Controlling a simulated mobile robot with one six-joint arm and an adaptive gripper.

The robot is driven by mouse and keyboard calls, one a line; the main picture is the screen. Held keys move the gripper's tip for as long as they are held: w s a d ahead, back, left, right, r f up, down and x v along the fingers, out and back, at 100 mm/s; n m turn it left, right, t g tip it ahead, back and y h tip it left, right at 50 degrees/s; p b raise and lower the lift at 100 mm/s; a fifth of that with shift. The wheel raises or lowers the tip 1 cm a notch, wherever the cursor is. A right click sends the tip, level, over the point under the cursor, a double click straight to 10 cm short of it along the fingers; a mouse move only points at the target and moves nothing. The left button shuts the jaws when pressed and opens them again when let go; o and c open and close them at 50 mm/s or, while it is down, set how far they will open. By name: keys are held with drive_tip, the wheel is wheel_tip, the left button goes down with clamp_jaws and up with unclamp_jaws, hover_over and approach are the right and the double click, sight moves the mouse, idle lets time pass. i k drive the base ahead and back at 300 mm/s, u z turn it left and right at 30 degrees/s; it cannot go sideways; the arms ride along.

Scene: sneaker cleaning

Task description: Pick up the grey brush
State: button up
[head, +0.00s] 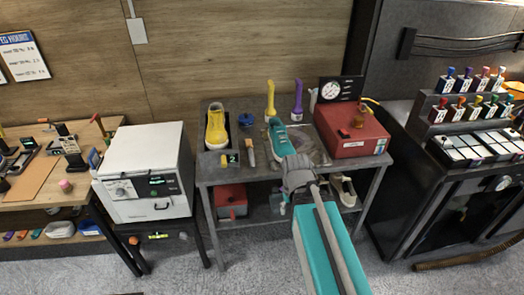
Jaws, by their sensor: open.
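My gripper (293,166) is above the front edge of the metal table (232,176), close to a teal sneaker (282,140). Its jaws are open, and I see nothing held. The fingertips are small and partly hidden by the wrist. I cannot clearly pick out a grey brush. A pale, greyish upright item (313,100) stands at the back beside a purple upright item (297,100) and a yellow one (270,100), but it is too small to be sure. A small tool with an orange-brown handle (250,152) lies left of the teal sneaker.
A yellow sneaker (216,126) sits in a dark holder at the table's left. A red box with a gauge (352,132) fills the right side. A white machine (145,170) stands left of the table. A dark cabinet with bottles (440,150) stands right.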

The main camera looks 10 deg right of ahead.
sight(248, 142)
drive_tip(key=z, duration=0.75)
drive_tip(key=k, duration=0.65)
drive_tip(key=u, duration=0.75)
drive_tip(key=i, duration=1)
drive_tip(key=u, duration=0.05)
